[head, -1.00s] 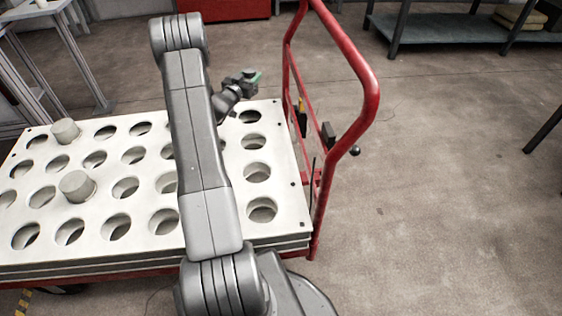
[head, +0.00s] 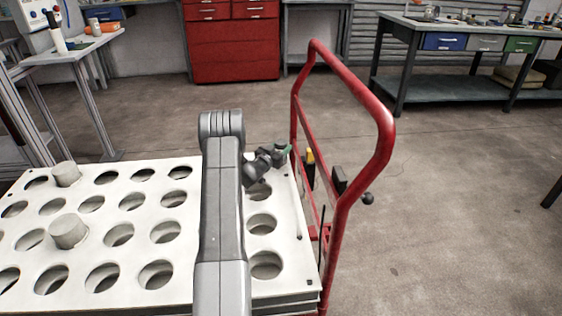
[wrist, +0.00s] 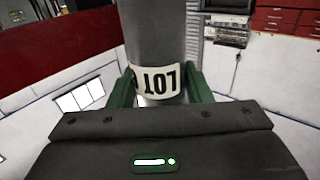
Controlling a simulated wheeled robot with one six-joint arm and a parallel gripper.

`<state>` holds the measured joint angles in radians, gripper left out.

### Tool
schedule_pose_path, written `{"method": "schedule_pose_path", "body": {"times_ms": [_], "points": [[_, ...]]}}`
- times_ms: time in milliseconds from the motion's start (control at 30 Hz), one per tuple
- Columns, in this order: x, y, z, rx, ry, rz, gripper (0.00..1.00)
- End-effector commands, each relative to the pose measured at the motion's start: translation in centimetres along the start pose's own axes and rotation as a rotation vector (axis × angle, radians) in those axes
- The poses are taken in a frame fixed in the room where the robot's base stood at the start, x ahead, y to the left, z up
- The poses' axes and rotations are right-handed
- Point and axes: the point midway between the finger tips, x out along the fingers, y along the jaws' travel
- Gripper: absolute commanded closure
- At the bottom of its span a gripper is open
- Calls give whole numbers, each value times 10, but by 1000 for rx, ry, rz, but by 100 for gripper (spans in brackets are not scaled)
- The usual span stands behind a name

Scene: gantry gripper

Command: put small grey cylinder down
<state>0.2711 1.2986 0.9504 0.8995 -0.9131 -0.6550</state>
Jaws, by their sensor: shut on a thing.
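In the wrist view, my gripper (wrist: 158,86) has its two green fingers on either side of a small grey cylinder (wrist: 153,35). In the head view, my gripper (head: 287,150) is past the far right part of the white plate with round holes. Most of it is small and partly behind my arm there, and I cannot make out the held cylinder in that view.
The white plate (head: 140,208) has several open holes. Two other grey cylinders (head: 67,231) (head: 66,174) stand in it at the left. A red cart handle (head: 385,130) rises along its right side. Workbenches and a red cabinet (head: 235,50) stand behind.

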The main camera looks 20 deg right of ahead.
Motion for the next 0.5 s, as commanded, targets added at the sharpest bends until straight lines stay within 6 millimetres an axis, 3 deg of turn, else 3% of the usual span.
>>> {"method": "schedule_pose_path", "body": {"times_ms": [233,500], "points": [[0,0,32,-1,2,-1,92],[0,0,33,0,3,-1,92]]}}
